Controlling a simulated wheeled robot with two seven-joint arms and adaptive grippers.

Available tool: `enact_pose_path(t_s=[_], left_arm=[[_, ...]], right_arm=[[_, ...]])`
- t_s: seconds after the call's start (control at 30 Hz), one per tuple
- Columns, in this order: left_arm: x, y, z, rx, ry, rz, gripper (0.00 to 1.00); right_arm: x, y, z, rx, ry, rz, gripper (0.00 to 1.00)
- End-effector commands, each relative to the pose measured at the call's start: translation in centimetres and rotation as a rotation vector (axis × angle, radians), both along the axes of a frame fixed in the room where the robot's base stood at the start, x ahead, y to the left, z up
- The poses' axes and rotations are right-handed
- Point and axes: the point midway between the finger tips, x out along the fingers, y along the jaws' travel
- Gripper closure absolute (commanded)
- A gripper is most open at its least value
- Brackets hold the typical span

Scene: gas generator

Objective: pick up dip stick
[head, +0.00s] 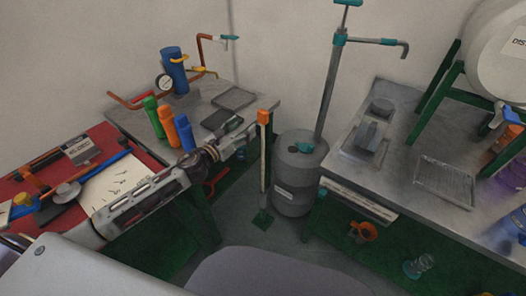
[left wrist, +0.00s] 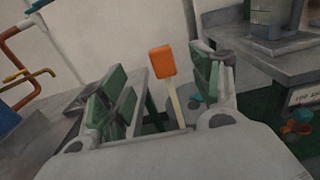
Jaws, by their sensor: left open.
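The dip stick (head: 264,150) is a long pale stick with an orange block on top, standing nearly upright above a green foot on the floor. My left gripper (head: 238,138) reaches in from the left, just left of the stick's upper part. In the left wrist view the orange top (left wrist: 162,62) and pale shaft show between the two spread green-padded fingers (left wrist: 160,85), apart from both. The left gripper is open and empty. I cannot tell how deep the stick sits between the fingers. My right gripper is not in view.
A grey barrel with a pump (head: 297,175) stands just right of the stick. A metal table (head: 205,110) with coloured bottles lies behind the left arm. A red workbench (head: 110,140) is at left. Another metal table (head: 400,150) is at right.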

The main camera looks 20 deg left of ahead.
Motion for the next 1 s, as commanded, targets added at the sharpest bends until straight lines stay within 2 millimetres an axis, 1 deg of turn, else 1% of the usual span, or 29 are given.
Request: enact_pose_path(t_s=[0.63,0.9,1.0], left_arm=[[3.6,-1.3,0.1,-0.003,-0.001,0.001,0.36],[5.3,-1.8,0.1,-0.002,-0.002,0.001,0.36],[5.9,-2.1,0.1,-0.003,-0.001,0.001,0.36]], right_arm=[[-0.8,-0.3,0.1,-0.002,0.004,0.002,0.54],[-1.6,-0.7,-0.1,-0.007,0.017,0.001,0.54],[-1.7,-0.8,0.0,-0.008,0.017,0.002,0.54]])
